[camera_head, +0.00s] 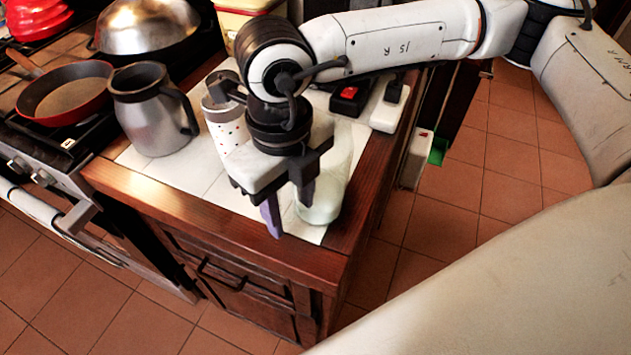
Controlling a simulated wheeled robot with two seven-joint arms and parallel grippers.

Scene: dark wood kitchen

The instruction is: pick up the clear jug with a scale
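A clear, pale jug (328,193) stands on the white tiled counter top, near its front right corner. Its upper part is largely hidden by my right gripper, and no scale marks can be made out. My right gripper (288,204) points down in front of the jug, at its left side. Its two fingers show apart with a gap between them. I cannot tell whether a finger touches the jug or reaches inside its rim. My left gripper is not in view.
A white spotted canister (226,127) stands left of my gripper, and a grey metal pitcher (153,115) further left. A red pan (66,95) and a domed lid (147,25) are on the stove. A black device with a red part (349,98) lies behind the jug. The wooden counter edge (345,228) is close.

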